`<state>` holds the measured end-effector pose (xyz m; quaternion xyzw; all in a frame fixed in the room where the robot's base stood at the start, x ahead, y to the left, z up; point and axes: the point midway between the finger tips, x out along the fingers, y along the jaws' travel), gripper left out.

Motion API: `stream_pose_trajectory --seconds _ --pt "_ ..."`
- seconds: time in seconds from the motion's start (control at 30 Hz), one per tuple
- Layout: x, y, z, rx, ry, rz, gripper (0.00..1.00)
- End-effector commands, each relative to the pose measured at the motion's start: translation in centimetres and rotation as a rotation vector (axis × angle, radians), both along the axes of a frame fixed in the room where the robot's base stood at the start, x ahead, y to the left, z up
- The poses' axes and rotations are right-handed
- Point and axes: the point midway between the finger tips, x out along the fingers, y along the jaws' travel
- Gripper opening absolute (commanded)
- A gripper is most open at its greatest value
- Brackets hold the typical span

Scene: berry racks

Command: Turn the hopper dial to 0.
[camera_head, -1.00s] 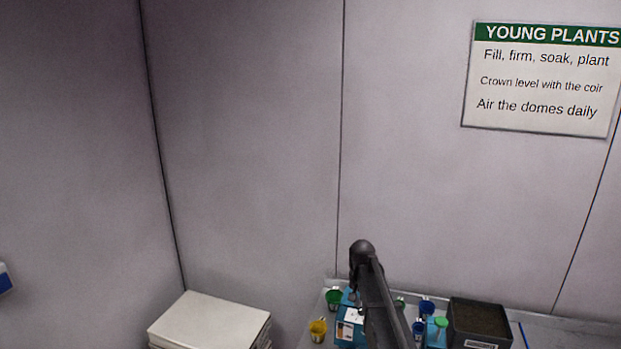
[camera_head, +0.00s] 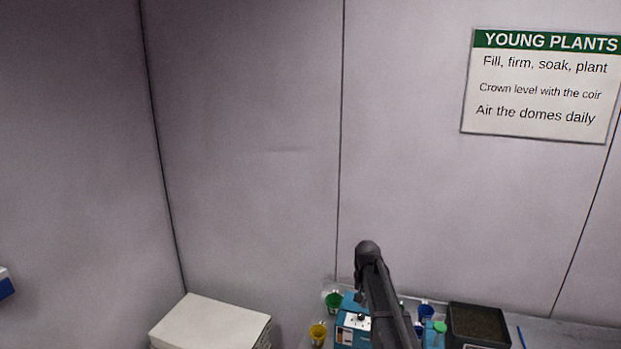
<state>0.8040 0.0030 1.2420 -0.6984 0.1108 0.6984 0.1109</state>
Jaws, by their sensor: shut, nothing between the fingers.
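The hopper appears to be the blue box (camera_head: 347,334) on the bench at the lower middle, with a pale panel on it. A small dark spot on that panel may be the dial; its pointer and numbers are too small to read. My dark arm rises from the bottom edge and covers the box's right part. A small dark tip just left of my arm, above the box, looks like my gripper (camera_head: 360,297). It is shut and empty, mostly hidden behind the arm. I cannot tell whether it touches the box.
A green cup (camera_head: 334,301) and a yellow cup (camera_head: 318,335) stand left of the box. A blue cup (camera_head: 426,311) and a dark soil-filled tray (camera_head: 450,327) are to the right. A white box (camera_head: 209,325) stands at left. The wall behind carries a sign (camera_head: 541,86).

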Motion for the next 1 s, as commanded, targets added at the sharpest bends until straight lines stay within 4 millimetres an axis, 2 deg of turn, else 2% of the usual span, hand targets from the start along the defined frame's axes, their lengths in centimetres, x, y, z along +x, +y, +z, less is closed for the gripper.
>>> stream_pose_trajectory --seconds 0.17,0.63,1.0 --pt "-0.2 -0.6 0.3 0.000 0.000 0.000 0.00" --pt "-0.2 -0.6 0.1 0.000 0.000 0.001 0.00" --pt "-0.2 -0.6 -2.0 0.000 0.000 0.001 0.00"
